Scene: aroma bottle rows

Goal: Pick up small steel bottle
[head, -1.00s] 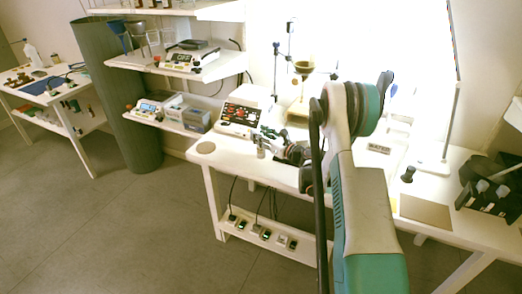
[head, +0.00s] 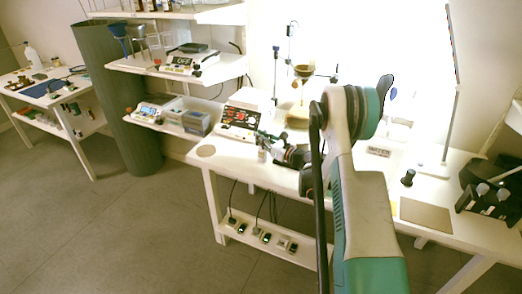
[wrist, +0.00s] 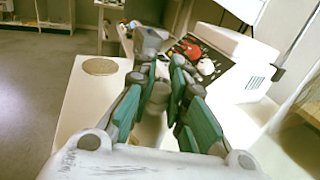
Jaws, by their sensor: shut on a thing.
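The small steel bottle (wrist: 150,42) is a grey metallic shape at the fingertips in the wrist view. In the head view the bottle (head: 262,155) is a tiny pale shape near the front of the white table (head: 228,163). My gripper (wrist: 162,70) is shut on the bottle, with its green-padded fingers on either side. In the head view my gripper (head: 268,143) reaches in from the right. The bottle's lower part is partly hidden by the fingers, and I cannot tell if it touches the table.
A device with a red and black panel (head: 238,119) stands just behind the bottle. A round tan disc (head: 206,150) lies at the table's left end. A glass funnel setup (head: 302,85) stands behind my arm. A shelf (head: 165,121) with instruments is at left.

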